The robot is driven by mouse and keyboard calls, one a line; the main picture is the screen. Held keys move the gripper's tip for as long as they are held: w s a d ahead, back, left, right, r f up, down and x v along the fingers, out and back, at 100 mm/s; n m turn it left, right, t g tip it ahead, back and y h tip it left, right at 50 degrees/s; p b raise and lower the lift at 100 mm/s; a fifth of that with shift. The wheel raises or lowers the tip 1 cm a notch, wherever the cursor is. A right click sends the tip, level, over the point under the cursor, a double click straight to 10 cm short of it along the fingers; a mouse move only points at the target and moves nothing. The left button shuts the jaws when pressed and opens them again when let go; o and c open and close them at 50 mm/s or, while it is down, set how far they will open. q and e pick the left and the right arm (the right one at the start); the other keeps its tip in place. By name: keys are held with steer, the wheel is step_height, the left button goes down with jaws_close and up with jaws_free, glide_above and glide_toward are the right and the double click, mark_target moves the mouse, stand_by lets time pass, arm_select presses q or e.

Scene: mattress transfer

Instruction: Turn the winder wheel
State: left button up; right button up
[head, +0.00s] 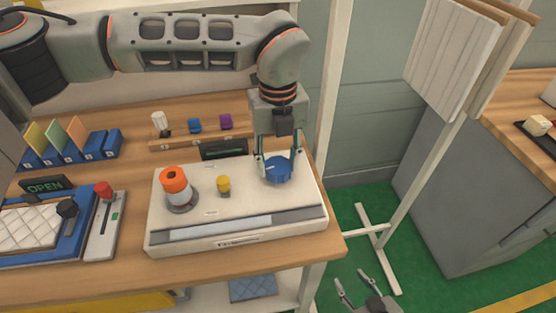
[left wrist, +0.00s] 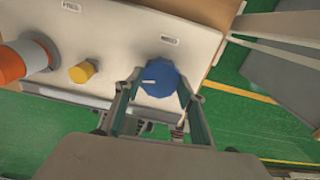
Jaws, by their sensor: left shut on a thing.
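The winder wheel (head: 279,170) is a blue knob on the right part of a white box (head: 210,232). My left gripper (head: 274,164) comes down on it from above, with a finger at either side, and is shut on it. In the left wrist view the blue wheel (left wrist: 161,80) shows a short white mark and sits between the two fingertips (left wrist: 158,92). My right gripper (head: 360,280) is at the bottom edge of the head view, away from the table, with its fingers apart and nothing between them.
On the white box also stand an orange and white spool (head: 175,187) and a yellow knob (head: 223,185). A dark display (head: 223,149) stands behind. A blue tray with a quilted pad (head: 33,227) and a lever unit with a red knob (head: 103,222) lie to the left.

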arm_select(q)
steer(key=m, duration=0.4)
steer(key=shift+r+m, duration=0.1)
steer(key=shift+m, duration=0.2)
steer(key=m, duration=0.3)
steer(key=shift+m, duration=0.3)
steer(key=m, duration=0.4)
steer(key=shift+p, duration=0.4)
steer(key=m, duration=0.4)
steer(key=m+p, duration=0.1)
steer(key=m, duration=0.3)
steer(key=shift+w+m, duration=0.1)
steer(key=shift+m, duration=0.2)
steer(key=m+p, duration=0.1)
steer(key=m, duration=0.2)
steer(key=shift+m, duration=0.4)
steer(key=m+p, duration=0.1)
steer(key=m, duration=0.3)
steer(key=shift+m+p, duration=0.6)
steer(key=shift+m, duration=1.1)
